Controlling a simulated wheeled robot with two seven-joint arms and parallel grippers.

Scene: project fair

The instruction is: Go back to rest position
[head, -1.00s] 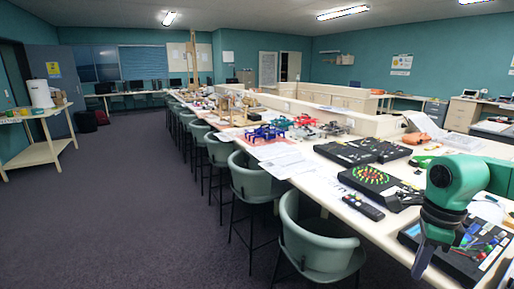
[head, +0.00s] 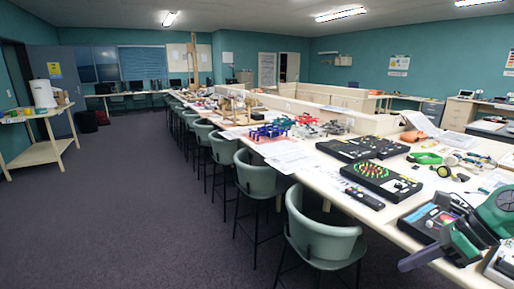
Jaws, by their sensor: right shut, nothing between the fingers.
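My right gripper (head: 428,256) is at the lower right in the head view, at the end of a green arm. It is shut and holds nothing. It points left, over the near edge of the long table (head: 382,228). A black case with coloured parts (head: 430,220) lies just behind it, partly covered by the arm. My left gripper is not in view.
Several green chairs (head: 318,238) line the table's left side. The carpet (head: 130,220) at left is clear.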

